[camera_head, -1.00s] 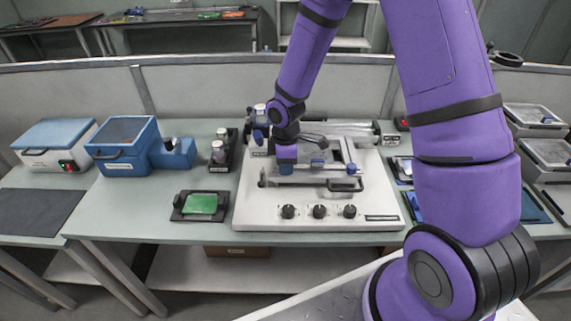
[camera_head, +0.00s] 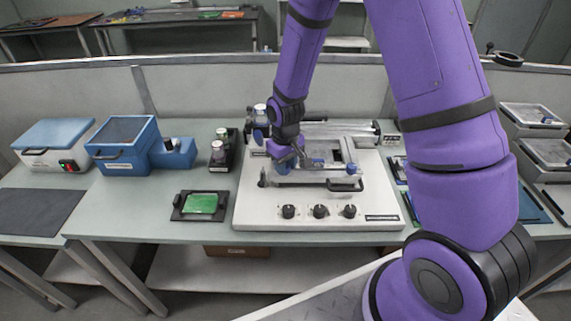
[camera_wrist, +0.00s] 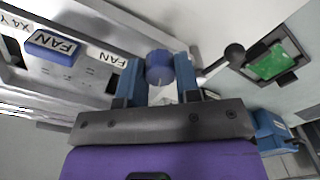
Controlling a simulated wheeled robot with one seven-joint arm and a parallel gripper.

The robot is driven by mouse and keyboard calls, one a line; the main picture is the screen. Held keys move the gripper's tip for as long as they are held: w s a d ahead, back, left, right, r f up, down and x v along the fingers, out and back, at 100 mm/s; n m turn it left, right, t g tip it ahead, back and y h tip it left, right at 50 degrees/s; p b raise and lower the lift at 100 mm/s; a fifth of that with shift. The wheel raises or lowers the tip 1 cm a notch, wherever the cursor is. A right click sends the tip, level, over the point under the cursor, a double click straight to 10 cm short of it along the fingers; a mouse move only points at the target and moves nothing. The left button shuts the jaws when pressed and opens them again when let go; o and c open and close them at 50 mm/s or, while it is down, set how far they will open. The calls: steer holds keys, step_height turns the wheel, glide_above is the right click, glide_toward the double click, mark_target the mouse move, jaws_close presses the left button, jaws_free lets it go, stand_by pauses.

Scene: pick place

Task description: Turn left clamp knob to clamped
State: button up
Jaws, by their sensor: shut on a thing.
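My gripper (camera_head: 285,158) is over the left side of the white machine (camera_head: 255,215) on the bench. In the wrist view, the blue fingers of my gripper (camera_wrist: 159,80) stand on either side of a round blue knob (camera_wrist: 159,66), the left clamp knob, and are shut on it. In the head view the gripper hides this knob. Another blue part (camera_head: 318,163) and a further one (camera_head: 351,168) sit to the right on the machine. I cannot read the knob's clamped mark.
Three black dials (camera_head: 319,211) line the machine's front. A green board (camera_head: 203,203) lies in a black holder on the left. A bottle rack (camera_head: 220,157) and blue boxes (camera_head: 122,157) stand further left. The bench front between them is clear.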

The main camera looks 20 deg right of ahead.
steer(key=m, duration=0.4)
steer(key=shift+m, duration=0.4)
stand_by(0.4)
steer(key=o, duration=0.9)
step_height(320, 180, up, 9)
steer(key=shift+r, duration=0.95)
